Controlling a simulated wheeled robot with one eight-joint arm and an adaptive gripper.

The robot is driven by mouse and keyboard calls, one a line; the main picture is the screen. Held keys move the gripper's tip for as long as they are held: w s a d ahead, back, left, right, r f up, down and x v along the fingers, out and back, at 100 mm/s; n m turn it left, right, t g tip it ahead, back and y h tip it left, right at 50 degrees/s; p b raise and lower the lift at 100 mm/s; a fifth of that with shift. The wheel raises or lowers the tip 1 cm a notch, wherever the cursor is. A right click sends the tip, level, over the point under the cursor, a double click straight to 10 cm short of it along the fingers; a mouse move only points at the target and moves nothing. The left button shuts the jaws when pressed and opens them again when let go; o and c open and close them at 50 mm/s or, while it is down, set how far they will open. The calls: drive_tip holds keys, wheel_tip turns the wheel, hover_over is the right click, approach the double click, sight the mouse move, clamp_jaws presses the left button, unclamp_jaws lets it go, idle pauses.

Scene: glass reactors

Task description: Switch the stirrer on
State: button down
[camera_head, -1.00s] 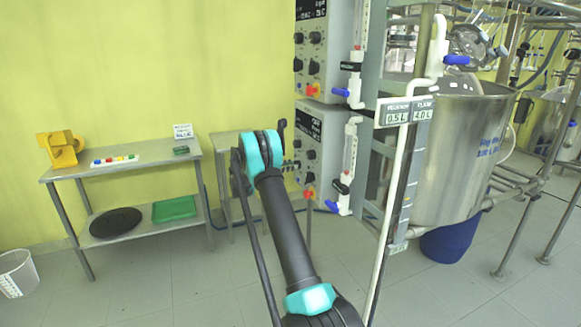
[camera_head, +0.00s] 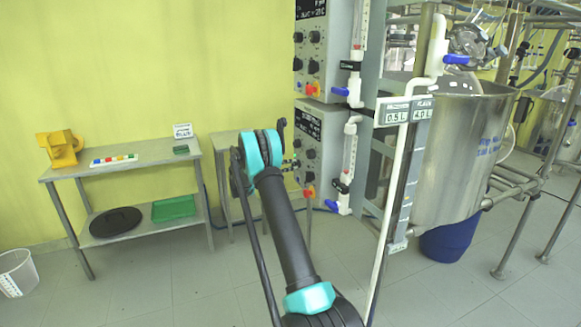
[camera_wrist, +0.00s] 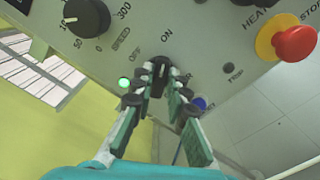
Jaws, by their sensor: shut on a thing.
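The black rotary switch (camera_wrist: 157,80) is on the grey control panel (camera_wrist: 225,50) in the wrist view, below the OFF and ON labels. My gripper (camera_wrist: 159,75) is shut on this switch, with a finger on each side. The top of the switch points up, roughly toward ON; its exact setting is partly hidden by the fingers. A bright green lamp (camera_wrist: 124,83) is left of the switch. In the head view the lower control box (camera_head: 311,125) is behind my arm, and my fingertips are hidden there.
A red stop button on a yellow collar (camera_wrist: 295,43), a black speed knob (camera_wrist: 86,17) and a blue button (camera_wrist: 200,103) are near my gripper. The white pipe (camera_head: 405,150) and steel vessel (camera_head: 455,150) stand at right. A side table (camera_head: 125,168) is at left.

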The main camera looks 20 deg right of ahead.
idle(0.4)
drive_tip(key=c, duration=1.5)
unclamp_jaws()
drive_tip(key=a, duration=1.2)
drive_tip(key=shift+s, duration=0.25)
